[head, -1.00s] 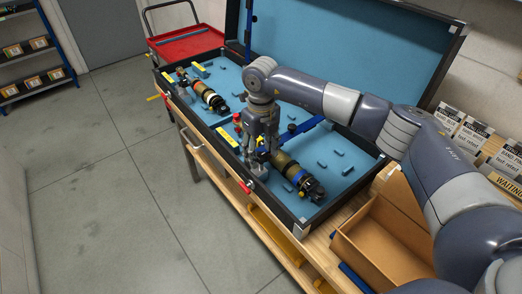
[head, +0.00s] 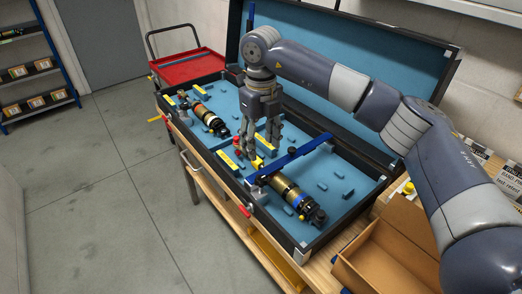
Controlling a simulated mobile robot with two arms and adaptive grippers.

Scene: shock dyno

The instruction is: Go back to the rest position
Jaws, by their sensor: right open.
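My right gripper (head: 262,140) points down over the middle of the open blue-lined case (head: 356,192), with its fingers apart and nothing seen between them. One shock absorber (head: 291,191), gold and black with a blue ring, lies in the right part of the case. A second shock (head: 208,117) lies in the left part, left of my gripper. The gripper stands apart from both shocks. How high the fingertips are above the foam is hard to tell. My left gripper is out of view.
A blue bar (head: 294,158) spans the case beside the right shock. An open cardboard box (head: 385,247) stands at the right on the wooden bench (head: 322,262). A red cart (head: 190,68) is behind the case. A blue shelf (head: 40,103) stands far left. The floor at left is clear.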

